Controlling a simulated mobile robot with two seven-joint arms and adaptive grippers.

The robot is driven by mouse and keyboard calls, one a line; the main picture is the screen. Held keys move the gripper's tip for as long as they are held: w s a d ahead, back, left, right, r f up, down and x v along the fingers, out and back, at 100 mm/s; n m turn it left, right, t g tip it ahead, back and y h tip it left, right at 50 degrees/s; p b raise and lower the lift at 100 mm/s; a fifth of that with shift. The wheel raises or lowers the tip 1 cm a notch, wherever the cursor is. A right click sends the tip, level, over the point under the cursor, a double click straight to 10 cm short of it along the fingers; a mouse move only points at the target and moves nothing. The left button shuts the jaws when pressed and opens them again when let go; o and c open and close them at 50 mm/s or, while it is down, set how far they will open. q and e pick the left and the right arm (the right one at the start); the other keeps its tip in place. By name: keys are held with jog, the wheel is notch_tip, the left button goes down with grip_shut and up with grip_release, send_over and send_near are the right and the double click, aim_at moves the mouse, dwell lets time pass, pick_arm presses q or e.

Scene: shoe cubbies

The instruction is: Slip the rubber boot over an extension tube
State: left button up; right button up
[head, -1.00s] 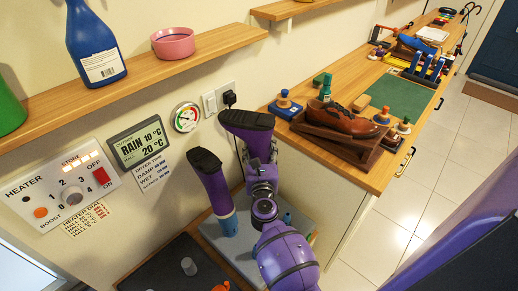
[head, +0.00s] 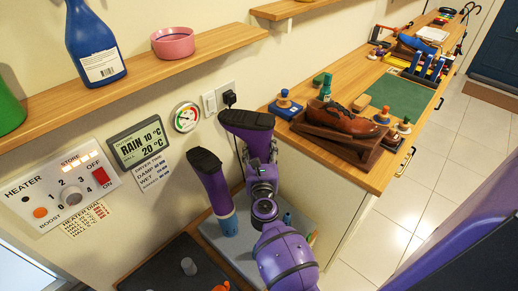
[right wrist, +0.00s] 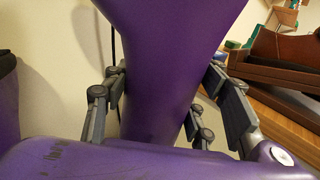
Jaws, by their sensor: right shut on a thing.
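A purple rubber boot (head: 247,126) with a dark sole is held upside down, sole up, in the head view. My right gripper (head: 262,165) is shut on it, and the arm hides its lower end. In the right wrist view the boot shaft (right wrist: 170,50) stands between the fingers of the right gripper (right wrist: 170,95). A second purple boot (head: 212,182) is upside down to the left, over a light blue tube (head: 228,224) on a grey board (head: 211,232). A short blue piece (head: 287,218) shows right of my arm; I cannot tell whether it is a tube. My left gripper is not in view.
A heater panel (head: 68,188), a weather display (head: 139,143) and a dial (head: 186,117) are on the wall. A shelf (head: 130,80) runs above. A wooden counter (head: 345,175) with a brown shoe (head: 345,120) stands right. A dark mat (head: 160,268) lies front left.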

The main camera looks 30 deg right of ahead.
dwell(0.3)
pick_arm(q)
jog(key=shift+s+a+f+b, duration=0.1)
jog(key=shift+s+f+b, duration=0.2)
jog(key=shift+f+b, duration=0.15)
pick_arm(e)
jog(key=shift+f, duration=0.55)
pick_arm(q)
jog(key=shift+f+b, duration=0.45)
jog(key=shift+b, duration=0.1)
pick_arm(e)
jog(key=shift+f, duration=0.7)
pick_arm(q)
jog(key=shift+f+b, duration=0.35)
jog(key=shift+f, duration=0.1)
pick_arm(e)
jog(key=shift+f, duration=0.4)
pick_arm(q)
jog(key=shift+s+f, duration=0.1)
pick_arm(e)
jog(key=shift+f, duration=0.1)
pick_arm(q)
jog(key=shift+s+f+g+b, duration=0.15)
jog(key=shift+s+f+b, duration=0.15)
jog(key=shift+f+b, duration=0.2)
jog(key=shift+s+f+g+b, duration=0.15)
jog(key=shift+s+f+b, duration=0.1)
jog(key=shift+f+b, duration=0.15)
pick_arm(e)
jog(key=shift+f, duration=0.95)
